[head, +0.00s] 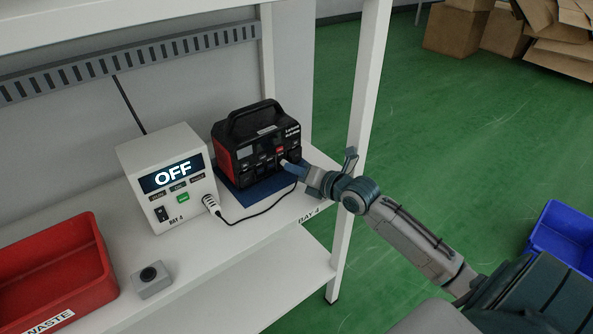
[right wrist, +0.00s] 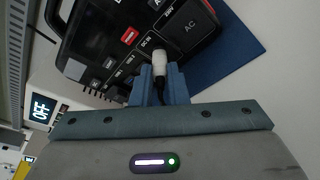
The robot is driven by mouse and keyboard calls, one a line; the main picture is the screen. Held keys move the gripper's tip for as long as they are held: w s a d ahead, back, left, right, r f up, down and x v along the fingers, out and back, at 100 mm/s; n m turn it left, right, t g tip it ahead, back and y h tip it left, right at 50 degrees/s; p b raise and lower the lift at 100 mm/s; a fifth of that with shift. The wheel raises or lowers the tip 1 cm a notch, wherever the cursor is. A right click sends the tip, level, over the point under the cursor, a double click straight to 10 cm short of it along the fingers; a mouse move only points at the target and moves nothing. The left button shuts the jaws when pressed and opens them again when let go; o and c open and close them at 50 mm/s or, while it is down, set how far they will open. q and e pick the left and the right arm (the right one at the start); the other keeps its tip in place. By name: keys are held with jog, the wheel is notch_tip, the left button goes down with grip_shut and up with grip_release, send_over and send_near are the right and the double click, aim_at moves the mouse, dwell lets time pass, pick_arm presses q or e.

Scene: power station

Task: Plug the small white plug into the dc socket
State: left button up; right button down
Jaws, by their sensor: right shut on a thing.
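The black and red power station (head: 258,148) stands on a blue mat (head: 243,196) on the shelf. My right gripper (head: 289,165) is at its front face, shut on the small white plug (right wrist: 160,63). In the right wrist view the blue fingers (right wrist: 159,84) hold the plug from behind, and its front end is at the panel beside the label that seems to read DC IN. The socket itself is hidden behind the plug, so I cannot tell how deep the plug sits. The black cable (head: 262,213) runs from the plug side to the white bench unit. My left gripper is not in view.
The white unit (head: 141,156) shows OFF on its display. A grey button box (head: 152,282) and a red waste bin (head: 102,284) are on the shelf to the left. A white post (head: 357,130) stands right of the power station, near my right arm.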

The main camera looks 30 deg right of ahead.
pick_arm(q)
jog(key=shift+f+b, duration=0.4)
pick_arm(e)
jog(key=shift+w+f, duration=0.1)
jog(key=shift+w, duration=0.1)
jog(key=c, duration=1.3)
grip_release()
jog(key=shift+c, duration=0.2)
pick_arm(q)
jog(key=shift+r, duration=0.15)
